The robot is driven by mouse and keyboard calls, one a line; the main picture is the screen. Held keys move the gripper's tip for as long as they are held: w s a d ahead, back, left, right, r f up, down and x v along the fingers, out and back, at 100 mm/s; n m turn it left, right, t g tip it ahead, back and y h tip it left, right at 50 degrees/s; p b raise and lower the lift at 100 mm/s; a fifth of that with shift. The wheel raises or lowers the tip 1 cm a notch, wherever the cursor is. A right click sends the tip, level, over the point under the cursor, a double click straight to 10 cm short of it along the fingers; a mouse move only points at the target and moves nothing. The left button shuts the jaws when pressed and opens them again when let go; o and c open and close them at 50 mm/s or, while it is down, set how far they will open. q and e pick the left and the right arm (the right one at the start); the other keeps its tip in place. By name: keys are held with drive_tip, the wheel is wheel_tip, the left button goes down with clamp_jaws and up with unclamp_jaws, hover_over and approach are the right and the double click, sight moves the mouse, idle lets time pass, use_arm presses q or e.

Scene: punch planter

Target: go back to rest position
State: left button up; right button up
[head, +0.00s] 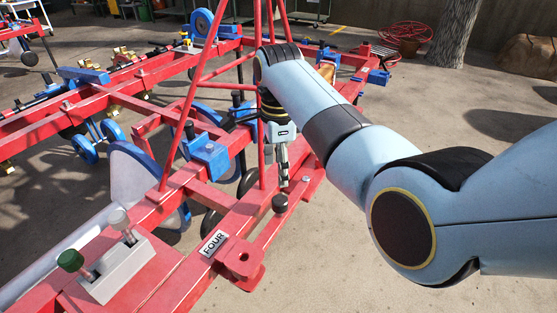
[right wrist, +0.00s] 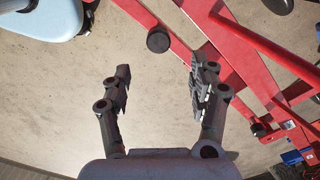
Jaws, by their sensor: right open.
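My right gripper (head: 283,165) hangs from my blue right arm over the red planter frame (head: 185,270), pointing down in the head view. In the right wrist view its two fingers (right wrist: 160,88) are spread apart with nothing between them. A black round knob (right wrist: 158,40) shows beyond the fingertips; a dark knob (head: 280,203) also sits on the red frame just below the gripper in the head view. I cannot tell how far the fingers are from it. My left gripper is not in view.
A grey box (head: 117,270) with a green-topped and a grey-topped lever sits on the frame at lower left. Red slanting bars (head: 195,95) rise left of my gripper. A tree trunk (head: 455,35) and coiled red hose (head: 405,31) stand behind. Open concrete lies at the right.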

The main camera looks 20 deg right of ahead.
drive_tip(key=shift+r, duration=0.65)
drive_tip(key=s+d+f+n+g, duration=0.1)
drive_tip(key=s+d+f+g, duration=0.15)
drive_tip(key=s+f, duration=0.75)
drive_tip(key=s+d+f+n+g, duration=0.1)
drive_tip(key=s+d+f+n, duration=0.15)
drive_tip(key=s+f, duration=0.85)
drive_tip(key=s+d+f+g, duration=0.1)
drive_tip(key=s+d+f, duration=0.2)
drive_tip(key=s+f, duration=0.7)
drive_tip(key=s+d+f+n+t, duration=0.1)
drive_tip(key=s+d+f+n, duration=0.15)
drive_tip(key=s, duration=0.65)
drive_tip(key=s+d+f+n+h, duration=0.15)
drive_tip(key=s+n, duration=0.25)
drive_tip(key=s, duration=0.4)
drive_tip(key=s+d+f+n+t+y, duration=0.1)
drive_tip(key=s+d+f+n, duration=0.15)
drive_tip(key=s, duration=0.65)
drive_tip(key=w+n+t, duration=0.1)
drive_tip(key=n, duration=0.1)
drive_tip(key=w+n+t, duration=0.1)
drive_tip(key=n, duration=0.1)
drive_tip(key=w+f+n+t, duration=0.1)
drive_tip(key=n, duration=0.2)
drive_tip(key=shift+w+a+f+h, duration=0.1)
drive_tip(key=shift+w+a+h, duration=0.15)
drive_tip(key=shift+w, duration=0.1)
